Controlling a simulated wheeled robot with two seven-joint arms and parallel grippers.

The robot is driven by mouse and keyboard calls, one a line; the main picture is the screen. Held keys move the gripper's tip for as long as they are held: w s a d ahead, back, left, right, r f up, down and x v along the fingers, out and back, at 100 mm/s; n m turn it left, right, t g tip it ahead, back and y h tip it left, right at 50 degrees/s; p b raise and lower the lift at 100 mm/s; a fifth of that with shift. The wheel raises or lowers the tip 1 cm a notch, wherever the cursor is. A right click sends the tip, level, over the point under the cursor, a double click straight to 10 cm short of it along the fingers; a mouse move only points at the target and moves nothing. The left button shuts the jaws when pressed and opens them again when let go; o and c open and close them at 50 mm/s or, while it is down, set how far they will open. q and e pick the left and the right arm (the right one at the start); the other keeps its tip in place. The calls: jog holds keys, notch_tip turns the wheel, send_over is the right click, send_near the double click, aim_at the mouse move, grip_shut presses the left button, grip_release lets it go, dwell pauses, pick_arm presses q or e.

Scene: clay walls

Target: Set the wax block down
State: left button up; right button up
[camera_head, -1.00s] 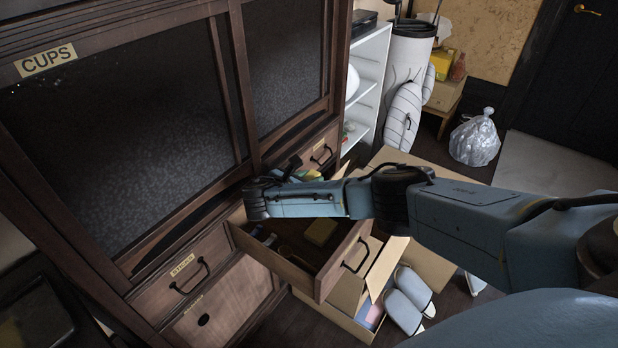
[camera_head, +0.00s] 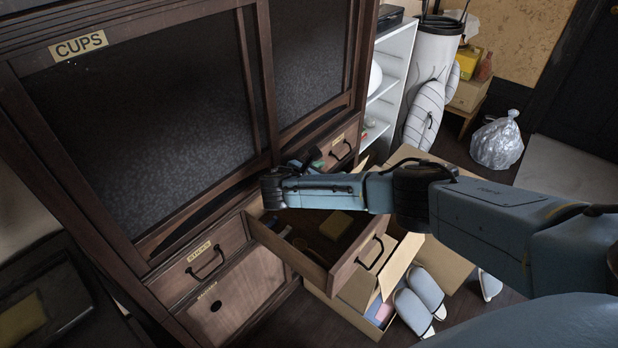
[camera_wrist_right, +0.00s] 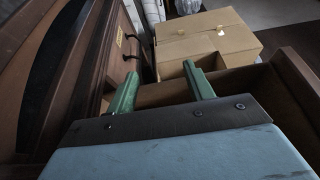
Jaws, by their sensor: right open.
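A dull yellow block (camera_head: 336,224), which looks like the wax block, lies inside the open drawer (camera_head: 343,273) in the head view. My right arm reaches across above the drawer. My right gripper (camera_wrist_right: 158,78) shows in the right wrist view with its two green fingers spread and nothing between them. The fingers point over the drawer toward the cardboard box (camera_wrist_right: 210,42). In the head view the fingers are mostly hidden behind my wrist. The block cannot be made out in the wrist view. My left gripper is not in view.
The dark wooden cabinet (camera_head: 255,95), labelled CUPS, stands close on the left. Other items lie in the drawer's shadow. Grey slippers (camera_head: 424,290) and open cardboard flaps are below right of the drawer. A white shelf (camera_head: 392,85) and a plastic bag (camera_head: 497,143) stand farther back.

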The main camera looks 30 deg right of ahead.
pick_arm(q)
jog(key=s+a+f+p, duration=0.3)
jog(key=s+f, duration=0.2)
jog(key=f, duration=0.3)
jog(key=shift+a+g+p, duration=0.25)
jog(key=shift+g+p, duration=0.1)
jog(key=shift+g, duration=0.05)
pick_arm(e)
jog(key=v, duration=1.2)
